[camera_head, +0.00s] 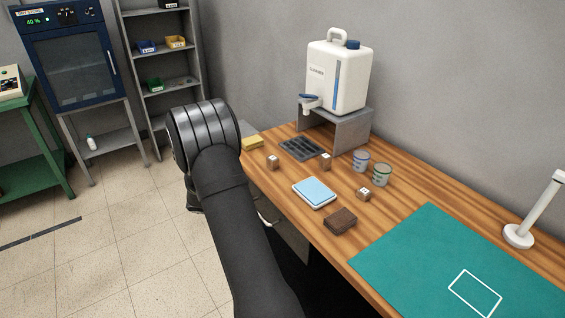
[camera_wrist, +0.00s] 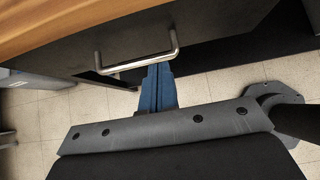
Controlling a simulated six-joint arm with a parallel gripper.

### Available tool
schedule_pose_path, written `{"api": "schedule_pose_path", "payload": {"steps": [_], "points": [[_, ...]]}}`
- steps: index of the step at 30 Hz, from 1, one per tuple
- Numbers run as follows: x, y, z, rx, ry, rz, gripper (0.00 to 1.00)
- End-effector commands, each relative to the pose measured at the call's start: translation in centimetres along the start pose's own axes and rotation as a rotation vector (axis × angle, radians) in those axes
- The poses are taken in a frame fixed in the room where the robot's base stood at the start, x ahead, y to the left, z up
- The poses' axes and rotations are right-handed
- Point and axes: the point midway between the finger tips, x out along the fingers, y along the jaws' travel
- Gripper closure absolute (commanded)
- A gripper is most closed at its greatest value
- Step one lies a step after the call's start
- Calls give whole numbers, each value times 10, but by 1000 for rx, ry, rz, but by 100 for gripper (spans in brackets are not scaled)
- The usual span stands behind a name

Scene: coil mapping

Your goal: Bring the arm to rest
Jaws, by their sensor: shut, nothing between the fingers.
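My gripper (camera_wrist: 159,70) shows in the wrist view as two blue fingers pressed together with nothing between them. The fingertips appear right beside the metal drawer handle (camera_wrist: 140,63); I cannot tell whether they touch it. The handle sits on a dark drawer front (camera_wrist: 215,35) under the wooden bench top. In the head view my black arm reaches up past the left edge of the bench, its thick joint over the floor. My fingers are hidden there behind the arm. Part of a handle (camera_head: 265,218) shows just right of the arm.
The wooden bench (camera_head: 285,205) holds a blue-topped scale (camera_head: 314,192), small wooden cubes, two cups (camera_head: 381,175), a dark brown block (camera_head: 340,221), a teal mat (camera_head: 430,260) and a white canister (camera_head: 337,75) on a grey stand. Left floor is clear.

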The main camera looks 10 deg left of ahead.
Motion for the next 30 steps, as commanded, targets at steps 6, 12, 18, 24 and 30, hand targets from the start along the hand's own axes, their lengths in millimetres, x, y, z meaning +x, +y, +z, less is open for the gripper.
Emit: {"api": "schedule_pose_path", "payload": {"steps": [6, 12, 18, 24, 30], "points": [[0, 0, 0, 0, 0, 0, 100], [12, 0, 0, 1, 1, -3, 100], [46, -1, 1, 1, 1, -5, 100], [76, 0, 2, 3, 0, -4, 100], [92, 0, 3, 3, -1, -3, 100]]}}
